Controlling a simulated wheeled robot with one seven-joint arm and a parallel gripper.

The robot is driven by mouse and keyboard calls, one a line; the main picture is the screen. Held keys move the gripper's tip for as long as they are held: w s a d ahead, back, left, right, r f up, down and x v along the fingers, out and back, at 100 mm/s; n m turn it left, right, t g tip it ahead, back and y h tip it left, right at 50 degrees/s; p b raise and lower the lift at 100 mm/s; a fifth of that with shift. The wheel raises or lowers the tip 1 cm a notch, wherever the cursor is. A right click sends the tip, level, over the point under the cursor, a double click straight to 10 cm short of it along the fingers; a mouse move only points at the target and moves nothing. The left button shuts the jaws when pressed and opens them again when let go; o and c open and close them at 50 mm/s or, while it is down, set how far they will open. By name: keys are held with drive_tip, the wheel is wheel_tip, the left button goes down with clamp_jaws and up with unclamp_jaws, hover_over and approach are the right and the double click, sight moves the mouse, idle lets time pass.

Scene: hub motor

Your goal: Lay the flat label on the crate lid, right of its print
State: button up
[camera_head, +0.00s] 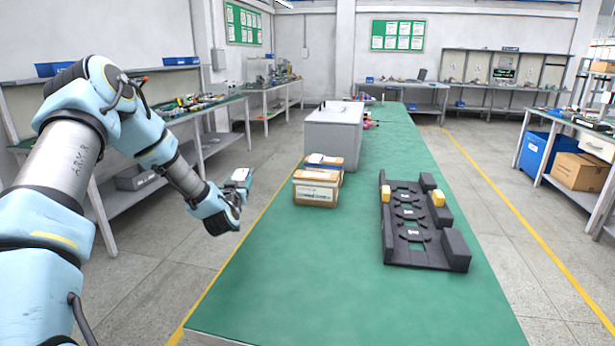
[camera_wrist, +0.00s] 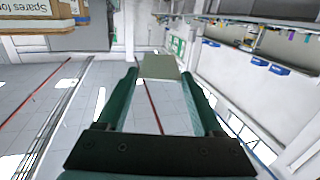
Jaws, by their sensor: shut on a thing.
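My gripper (camera_head: 238,186) is held out over the floor, left of the green table. In the wrist view its two green fingers (camera_wrist: 159,78) are closed on a flat, pale grey-green piece, which looks like the label (camera_wrist: 160,65). The label also shows as a small pale piece at the gripper in the head view (camera_head: 241,174). The grey crate (camera_head: 333,137) stands on the table's far left part, apart from my gripper. Its pale lid (camera_head: 335,112) faces up; small marks show on it, but I cannot read any print.
Brown cartons (camera_head: 316,190) stand on the table in front of the crate; one shows in the wrist view's upper left corner (camera_wrist: 8,22). A black fixture (camera_head: 411,225) with yellow blocks lies to the right. The table's near part (camera_head: 330,290) is clear.

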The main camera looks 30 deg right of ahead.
sight(306, 178)
drive_tip(key=s+d+r+m+g+h, duration=0.1)
drive_tip(key=s+d+r+h, duration=0.1)
drive_tip(key=d, duration=0.8)
drive_tip(key=s+d+r+m+g+h, duration=0.1)
drive_tip(key=d+r, duration=0.4)
drive_tip(key=d, duration=0.5)
drive_tip(key=shift+s+d+m+h, duration=0.4)
drive_tip(key=shift+s+m+h, duration=0.1)
drive_tip(key=shift+s, duration=0.1)
wheel_tip(306, 178, down, 10)
drive_tip(key=p, duration=0.2)
drive_tip(key=shift+r+p, duration=0.2)
drive_tip(key=shift+p, duration=0.15)
drive_tip(key=shift+f, duration=0.1)
drive_tip(key=shift+f, duration=0.15)
drive_tip(key=o, duration=1.3)
